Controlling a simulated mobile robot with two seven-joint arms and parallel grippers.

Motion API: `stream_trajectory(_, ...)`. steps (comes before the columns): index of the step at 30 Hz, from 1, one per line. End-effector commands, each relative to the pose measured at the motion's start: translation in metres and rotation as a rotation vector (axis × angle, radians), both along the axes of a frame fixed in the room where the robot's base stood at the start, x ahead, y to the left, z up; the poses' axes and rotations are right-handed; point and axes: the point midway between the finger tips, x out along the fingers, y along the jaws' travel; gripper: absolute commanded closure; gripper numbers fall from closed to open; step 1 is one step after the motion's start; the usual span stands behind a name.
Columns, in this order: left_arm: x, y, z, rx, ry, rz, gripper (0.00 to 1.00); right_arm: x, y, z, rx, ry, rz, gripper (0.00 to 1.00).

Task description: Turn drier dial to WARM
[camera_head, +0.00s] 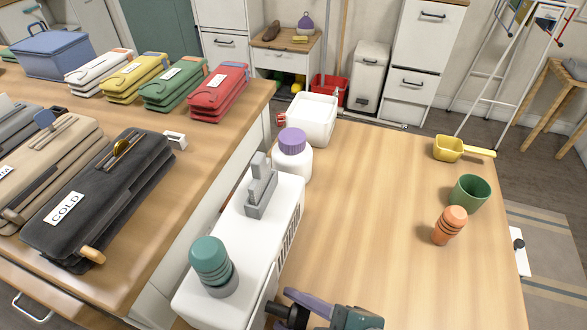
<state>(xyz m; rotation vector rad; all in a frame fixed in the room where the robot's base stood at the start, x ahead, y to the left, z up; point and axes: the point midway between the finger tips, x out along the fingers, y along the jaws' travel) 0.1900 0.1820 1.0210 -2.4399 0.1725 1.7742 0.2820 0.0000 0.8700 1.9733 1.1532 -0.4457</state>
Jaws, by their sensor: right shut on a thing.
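A white box-shaped unit (272,213) stands at the left edge of the light wooden table top. A dark round knob (279,310) sticks out of its near end, at the bottom edge of the picture. My right gripper (300,307), with a purple-grey finger and a dark body, is shut on this knob; the fingers and the frame edge partly hide it. No WARM marking or pointer on the knob can be read. A teal ribbed cap (210,262) and a grey upright lever (260,190) sit on top of the unit. My left gripper is not in view.
A purple-lidded white jar (292,160) and a white tub (312,118) stand behind the unit. An orange ribbed bottle (449,225), green cup (470,192) and yellow scoop (449,148) stand right. A dark folded bundle labelled COLD (110,190) lies left. The middle table is clear.

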Motion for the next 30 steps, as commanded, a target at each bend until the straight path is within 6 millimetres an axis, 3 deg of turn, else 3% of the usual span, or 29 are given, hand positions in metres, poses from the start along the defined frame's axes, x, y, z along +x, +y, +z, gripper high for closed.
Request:
stream_trajectory(5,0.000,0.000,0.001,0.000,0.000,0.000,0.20,0.005,-0.001,0.001,0.047,0.142,0.005,1.00)
stream_trajectory(11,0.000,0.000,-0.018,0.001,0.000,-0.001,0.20,0.005,0.000,-0.003,0.106,0.312,0.005,1.00)
stream_trajectory(30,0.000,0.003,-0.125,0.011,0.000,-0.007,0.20,0.002,0.001,-0.008,0.293,0.886,0.002,1.00)
